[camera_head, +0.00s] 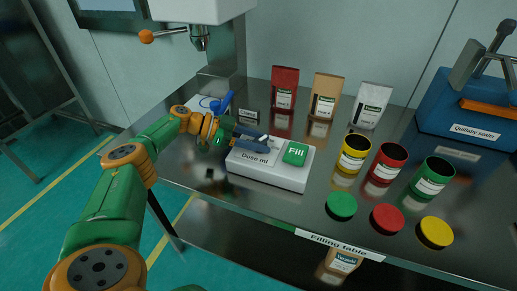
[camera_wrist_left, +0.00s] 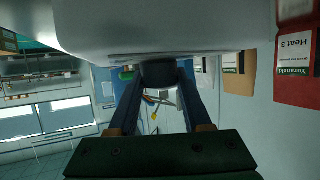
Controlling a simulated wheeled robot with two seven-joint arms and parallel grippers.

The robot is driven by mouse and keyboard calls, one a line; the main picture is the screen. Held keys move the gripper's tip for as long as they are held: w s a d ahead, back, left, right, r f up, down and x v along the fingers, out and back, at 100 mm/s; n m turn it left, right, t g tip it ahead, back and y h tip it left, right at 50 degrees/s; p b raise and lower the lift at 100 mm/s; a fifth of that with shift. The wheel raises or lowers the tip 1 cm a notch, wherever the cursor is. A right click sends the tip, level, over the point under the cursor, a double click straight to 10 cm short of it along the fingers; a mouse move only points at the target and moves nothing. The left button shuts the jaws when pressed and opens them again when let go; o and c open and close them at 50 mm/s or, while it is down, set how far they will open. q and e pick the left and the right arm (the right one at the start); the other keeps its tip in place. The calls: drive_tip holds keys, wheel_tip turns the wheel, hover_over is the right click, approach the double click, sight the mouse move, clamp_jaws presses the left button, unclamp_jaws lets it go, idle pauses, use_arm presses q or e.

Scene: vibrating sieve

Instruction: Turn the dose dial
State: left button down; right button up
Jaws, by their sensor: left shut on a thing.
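The white dosing box (camera_head: 285,181) stands on the dark filling table, with a "Dose ml" label (camera_head: 255,158) and a green "Fill" button (camera_head: 295,153) on top. My left gripper (camera_head: 264,138) reaches in from the left to the back of the box top. In the left wrist view, its two fingers are shut on a dark round dial (camera_wrist_left: 160,73) against the white box. The dial is mostly hidden in the head view, so its setting cannot be read. My right gripper is not in view.
Red, tan and white bags (camera_head: 368,105) stand behind the box. To its right are yellow, red and green open jars (camera_head: 387,163), with round lids (camera_head: 388,219) in front. A blue sealer (camera_head: 460,125) stands at far right. An orange-knobbed lever (camera_head: 147,36) hangs above.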

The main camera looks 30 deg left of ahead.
use_arm(q)
drive_tip(key=shift+f, duration=0.1)
idle(0.3)
drive_tip(key=c, duration=0.6)
unclamp_jaws()
drive_tip(key=shift+o, duration=1.2)
drive_tip(key=shift+w+d, duration=0.1)
drive_tip(key=shift+d, duration=0.05)
drive_tip(key=b+v, duration=0.1)
drive_tip(key=v, duration=0.6)
drive_tip(key=shift+b, duration=0.4)
